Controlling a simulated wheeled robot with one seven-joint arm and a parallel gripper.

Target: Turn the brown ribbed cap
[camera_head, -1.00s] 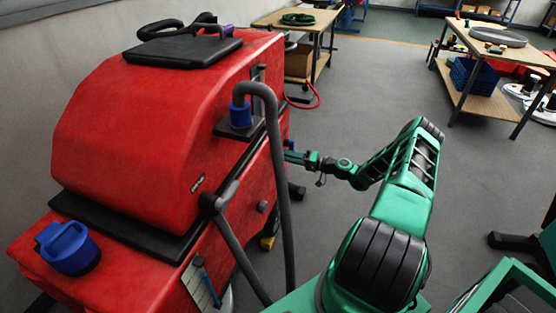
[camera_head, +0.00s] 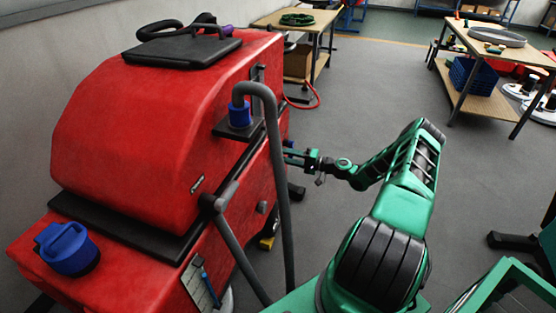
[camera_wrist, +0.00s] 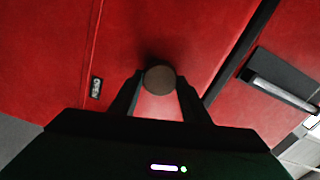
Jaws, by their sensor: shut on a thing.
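The brown cap (camera_wrist: 160,79) shows in the wrist view as a dark round disc against the red machine body. My gripper (camera_wrist: 160,92) has its two dark fingers on either side of the cap, shut on it. The ribs on the cap cannot be made out in this dim view. In the head view, my gripper (camera_head: 289,156) reaches the right side of the red scrubber machine (camera_head: 150,150). The cap itself is hidden there behind the machine's edge and the grey bent tube.
A grey bent tube (camera_head: 283,190) stands before the machine's side. Blue caps (camera_head: 67,246) (camera_head: 240,114) sit on the machine. Workbenches (camera_head: 480,75) stand behind, with open floor between.

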